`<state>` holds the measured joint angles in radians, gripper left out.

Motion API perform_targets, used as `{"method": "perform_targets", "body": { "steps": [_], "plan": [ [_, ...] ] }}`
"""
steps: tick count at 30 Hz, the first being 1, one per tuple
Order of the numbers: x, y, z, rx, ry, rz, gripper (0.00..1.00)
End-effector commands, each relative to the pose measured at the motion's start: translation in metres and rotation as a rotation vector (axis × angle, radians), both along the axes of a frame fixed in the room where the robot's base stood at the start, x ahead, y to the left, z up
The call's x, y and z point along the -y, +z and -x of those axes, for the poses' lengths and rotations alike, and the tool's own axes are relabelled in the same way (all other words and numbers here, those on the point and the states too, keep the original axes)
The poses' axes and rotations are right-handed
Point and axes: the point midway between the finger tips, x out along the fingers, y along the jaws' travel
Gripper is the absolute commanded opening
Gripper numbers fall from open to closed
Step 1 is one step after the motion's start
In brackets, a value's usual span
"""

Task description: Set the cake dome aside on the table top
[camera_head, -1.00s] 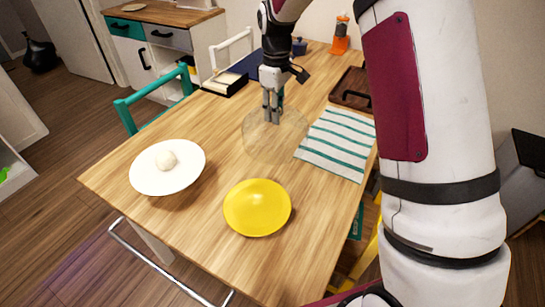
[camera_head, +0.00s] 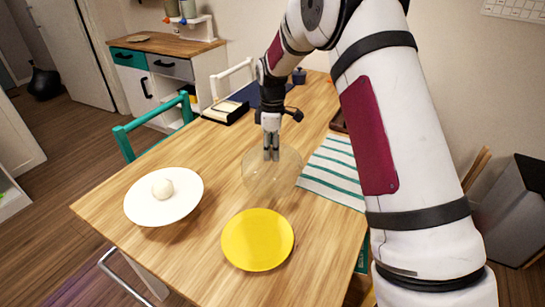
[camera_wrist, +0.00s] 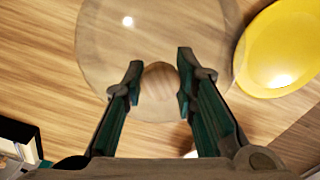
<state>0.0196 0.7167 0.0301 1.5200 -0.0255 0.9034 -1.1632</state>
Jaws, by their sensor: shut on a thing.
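The cake dome (camera_head: 284,184) is a clear, see-through cover over the middle of the wooden table top (camera_head: 205,240). My gripper (camera_head: 271,155) points down from above and is shut on its round knob. In the wrist view the knob sits between the fingertips (camera_wrist: 160,82), and the clear round dome (camera_wrist: 150,30) spreads out beyond them. I cannot tell whether its rim touches the table or hangs just above it.
A yellow plate (camera_head: 258,240) lies in front of the dome. A white dish (camera_head: 140,207) with a white ball (camera_head: 162,188) stands at left. A striped cloth (camera_head: 335,172) lies close at right. Books (camera_head: 226,111) and a dark blue mat are farther back.

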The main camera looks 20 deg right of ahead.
Motion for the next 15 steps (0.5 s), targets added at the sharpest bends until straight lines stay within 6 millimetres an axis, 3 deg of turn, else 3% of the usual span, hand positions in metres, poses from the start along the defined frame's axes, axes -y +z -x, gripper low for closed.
{"method": "perform_targets", "body": {
  "steps": [6,15],
  "plan": [
    [0.000,-0.027,0.001,-0.003,-0.001,0.000,0.00],
    [0.000,-0.029,0.000,-0.001,-0.001,0.000,0.00]
  ]
}}
